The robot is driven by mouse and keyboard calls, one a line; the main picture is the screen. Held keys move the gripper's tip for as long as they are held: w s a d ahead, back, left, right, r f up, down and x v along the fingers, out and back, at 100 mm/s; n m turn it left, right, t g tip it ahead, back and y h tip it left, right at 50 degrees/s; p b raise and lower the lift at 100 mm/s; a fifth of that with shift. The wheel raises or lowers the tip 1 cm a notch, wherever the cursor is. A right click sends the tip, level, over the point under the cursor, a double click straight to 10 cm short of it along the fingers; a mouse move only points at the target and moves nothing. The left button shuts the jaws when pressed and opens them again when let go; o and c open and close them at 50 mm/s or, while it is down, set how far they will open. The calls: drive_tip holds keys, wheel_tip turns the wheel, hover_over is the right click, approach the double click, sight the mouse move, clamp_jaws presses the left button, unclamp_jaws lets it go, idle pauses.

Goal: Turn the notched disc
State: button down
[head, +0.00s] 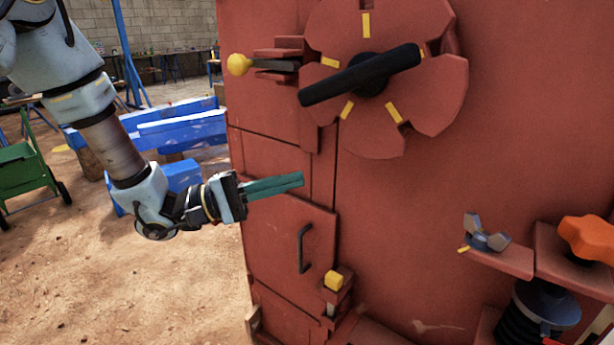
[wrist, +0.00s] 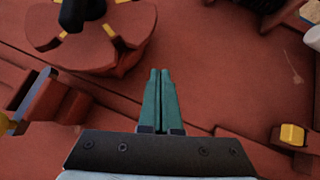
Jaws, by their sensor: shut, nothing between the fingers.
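The notched disc (head: 432,88) is a red plate with deep notches and yellow marks, upright on the red machine face at the upper middle of the head view. A black bar handle (head: 335,83) crosses its hub, tilted up to the right. The disc also shows at the upper left of the wrist view (wrist: 125,50), with part of it cut off. My gripper (head: 302,180) has green fingers. They are shut and empty, below and left of the disc, apart from it. In the wrist view my gripper (wrist: 161,75) points at the red panel beside the disc.
A lever with a yellow ball knob (head: 239,64) juts out left of the disc. A small door with a black handle (head: 303,248) and a yellow block (head: 334,279) sit below. A wing nut (head: 484,236) and an orange knob (head: 588,239) are at lower right.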

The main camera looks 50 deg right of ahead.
drive_tip(key=w+a+r+m+t+y+p, duration=0.1)
drive_tip(key=w+a+r+m+p, duration=0.15)
drive_tip(key=w+r, duration=0.45)
drive_tip(key=s+a+f+p+x, duration=0.1)
drive_tip(key=p+x, duration=0.1)
drive_tip(key=x, duration=1)
drive_tip(key=shift+s+a+f+n, duration=0.25)
drive_tip(key=shift+s+f+n, duration=0.05)
drive_tip(key=shift+s+n, duration=0.1)
